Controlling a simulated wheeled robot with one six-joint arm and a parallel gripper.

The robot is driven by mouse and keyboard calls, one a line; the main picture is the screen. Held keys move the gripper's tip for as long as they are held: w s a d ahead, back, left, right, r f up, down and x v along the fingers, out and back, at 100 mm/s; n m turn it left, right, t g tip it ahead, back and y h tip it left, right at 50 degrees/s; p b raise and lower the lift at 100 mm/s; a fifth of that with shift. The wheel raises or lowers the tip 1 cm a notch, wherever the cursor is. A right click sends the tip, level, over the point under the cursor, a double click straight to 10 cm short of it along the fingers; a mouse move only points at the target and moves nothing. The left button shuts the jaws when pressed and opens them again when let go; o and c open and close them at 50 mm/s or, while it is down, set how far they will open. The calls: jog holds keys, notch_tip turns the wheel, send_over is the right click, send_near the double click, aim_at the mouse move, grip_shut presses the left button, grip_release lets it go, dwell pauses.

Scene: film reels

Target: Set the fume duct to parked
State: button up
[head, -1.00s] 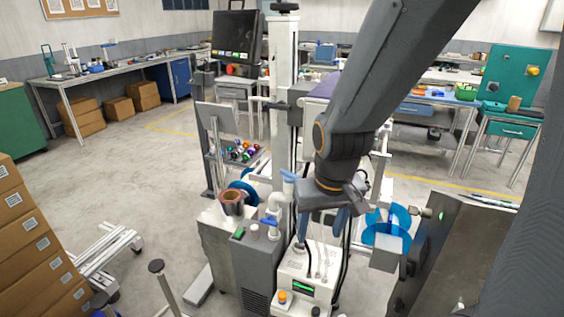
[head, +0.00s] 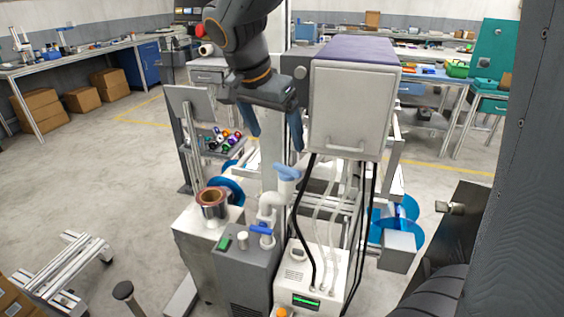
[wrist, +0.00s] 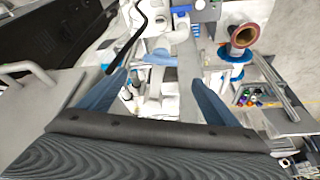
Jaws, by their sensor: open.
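I take the fume duct to be the white bent pipe (head: 270,205) rising from the grey cabinet; no label confirms this. A blue lever (head: 261,229) sits low on it. A blue handle-like piece (head: 286,173) tops a white stem close to its right; I cannot tell if they join. My gripper (head: 274,140) is open and empty, pointing down, its blue fingers apart just above the blue top piece. In the wrist view, the blue piece (wrist: 160,58) lies between and beyond the open fingers of my gripper (wrist: 159,78). Nothing seems touched.
A large white box with a purple top (head: 350,105) stands close to the right of my gripper. Black and clear hoses hang below it. A white unit with a green display (head: 312,285) is in front. Open floor lies left.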

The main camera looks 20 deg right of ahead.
aim_at(286, 168)
jog(key=p+x, duration=0.2)
jog(key=x, duration=0.9)
jog(key=shift+a+f, duration=0.1)
jog(key=shift+f, duration=0.1)
